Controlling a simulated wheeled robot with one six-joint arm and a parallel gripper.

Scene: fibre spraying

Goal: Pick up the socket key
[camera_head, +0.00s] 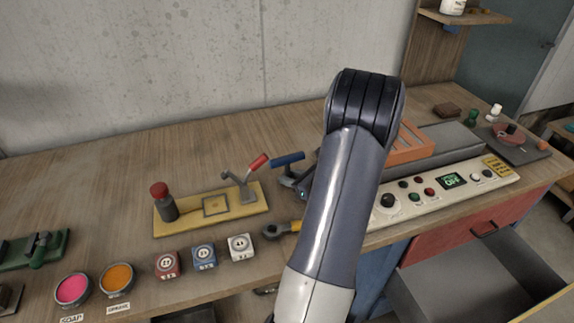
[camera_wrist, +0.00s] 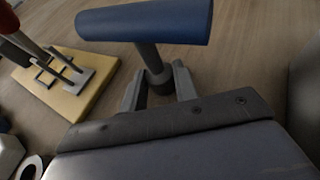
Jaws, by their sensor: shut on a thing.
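The socket key is a T-shaped tool with a thick blue handle (camera_head: 288,158) on a grey shaft. It stands upright on the wooden bench, behind the yellow plate's right end. In the wrist view its blue handle (camera_wrist: 145,22) spans the top, and the grey shaft drops between my fingers. My gripper (camera_wrist: 160,88) is shut on the shaft low down, below the handle. In the head view my arm hides most of my gripper. I cannot tell whether the key's foot is clear of the bench.
A yellow plate (camera_head: 225,222) with a red-handled clamp lies to the left. A control panel (camera_head: 445,190) is at the right. Dice-like blocks (camera_head: 204,256) and colour pots (camera_head: 117,278) line the front. A drawer below is open.

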